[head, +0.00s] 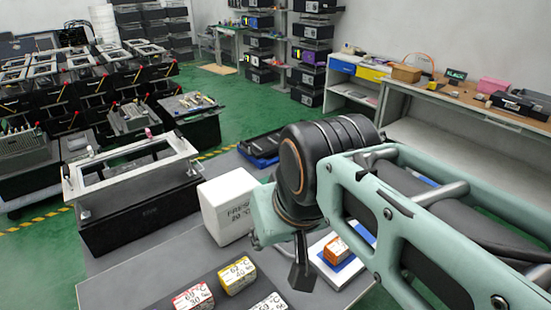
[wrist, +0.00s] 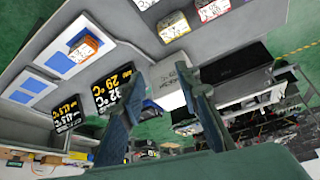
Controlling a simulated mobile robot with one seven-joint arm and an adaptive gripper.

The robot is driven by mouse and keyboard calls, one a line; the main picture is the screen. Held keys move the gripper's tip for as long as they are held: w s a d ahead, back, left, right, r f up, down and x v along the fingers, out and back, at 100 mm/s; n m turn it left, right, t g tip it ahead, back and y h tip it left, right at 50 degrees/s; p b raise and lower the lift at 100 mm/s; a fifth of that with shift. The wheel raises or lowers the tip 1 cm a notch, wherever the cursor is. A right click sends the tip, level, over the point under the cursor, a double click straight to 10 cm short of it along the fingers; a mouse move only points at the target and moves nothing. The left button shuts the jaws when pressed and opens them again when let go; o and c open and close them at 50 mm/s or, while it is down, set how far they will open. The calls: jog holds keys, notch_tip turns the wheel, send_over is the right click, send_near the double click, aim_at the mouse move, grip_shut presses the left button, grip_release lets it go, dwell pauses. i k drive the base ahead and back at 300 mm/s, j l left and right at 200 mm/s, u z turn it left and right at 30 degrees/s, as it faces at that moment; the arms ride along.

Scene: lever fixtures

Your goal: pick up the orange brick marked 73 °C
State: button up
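The orange brick (head: 337,250) sits on a blue square of a white pad on the grey table, right of my gripper (head: 302,272) in the head view. Its white label is too small to read. In the wrist view the orange brick (wrist: 84,48) lies at upper left, outside the fingers. My gripper (wrist: 163,80) is open in the wrist view, its two dark fingers wide apart with nothing held between them. It hangs above the table, apart from the bricks. In the head view its fingers overlap.
A yellow brick (head: 237,275), a red brick (head: 193,298) and a white brick (head: 270,304) stand on a dark strip at the front. A white box (head: 228,205) stands behind them. A metal frame fixture (head: 135,165) is at left. Black displays (wrist: 103,90) show temperatures.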

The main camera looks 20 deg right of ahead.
aim_at(336, 250)
jog(key=l+z, duration=0.2)
jog(key=z, duration=0.7)
